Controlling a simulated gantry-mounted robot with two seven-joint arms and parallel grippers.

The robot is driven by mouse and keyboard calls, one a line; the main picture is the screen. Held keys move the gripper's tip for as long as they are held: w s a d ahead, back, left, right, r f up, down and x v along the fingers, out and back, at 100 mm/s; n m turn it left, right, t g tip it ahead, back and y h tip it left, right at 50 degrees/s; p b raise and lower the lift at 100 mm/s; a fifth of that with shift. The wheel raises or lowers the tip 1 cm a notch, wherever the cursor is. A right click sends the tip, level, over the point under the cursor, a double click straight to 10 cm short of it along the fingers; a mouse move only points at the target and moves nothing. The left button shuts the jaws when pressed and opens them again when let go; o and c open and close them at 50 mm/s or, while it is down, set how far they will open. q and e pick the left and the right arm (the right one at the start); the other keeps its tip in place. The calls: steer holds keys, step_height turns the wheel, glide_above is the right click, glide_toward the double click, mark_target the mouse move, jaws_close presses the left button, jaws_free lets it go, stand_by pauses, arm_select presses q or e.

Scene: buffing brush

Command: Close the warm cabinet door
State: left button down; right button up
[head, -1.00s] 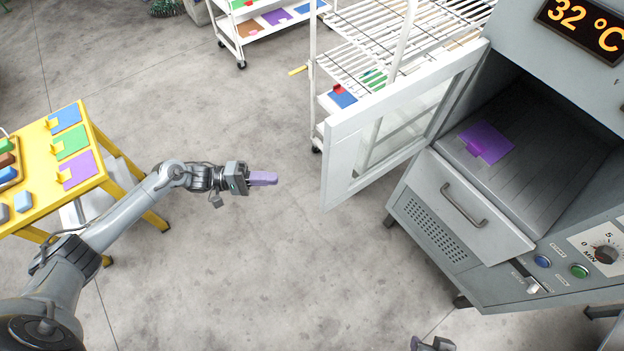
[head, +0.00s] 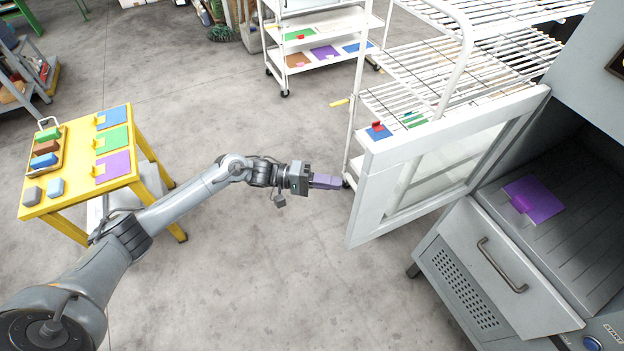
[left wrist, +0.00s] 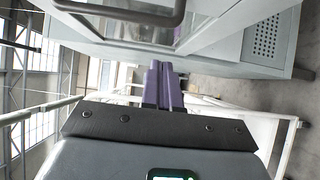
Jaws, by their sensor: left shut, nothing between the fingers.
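The warm cabinet door (head: 385,205) is white-framed with a glass pane and stands wide open in the head view, hinged at the cabinet's left side. The grey warm cabinet (head: 467,290) stands at the right, its chamber showing a purple plate (head: 533,198) inside. My left gripper (head: 328,182) has purple fingers, shut and empty, just left of the door's free edge; a small gap seems to lie between them. In the left wrist view the shut fingers (left wrist: 163,85) point toward the cabinet (left wrist: 265,45). My right gripper is out of view.
A white wire rack (head: 440,75) stands behind the door. A yellow table (head: 75,198) with coloured plates and blocks is at the left. A white cart (head: 325,62) stands at the back. The floor in front is clear.

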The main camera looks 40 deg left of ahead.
arm_select(q)
steer(key=shift+s+d+p, duration=0.2)
steer(key=shift+s+d, duration=0.05)
steer(key=shift+d, duration=0.8)
steer(key=shift+s+d+p, duration=0.15)
steer(key=shift+s+d, duration=0.1)
steer(key=shift+d, duration=0.8)
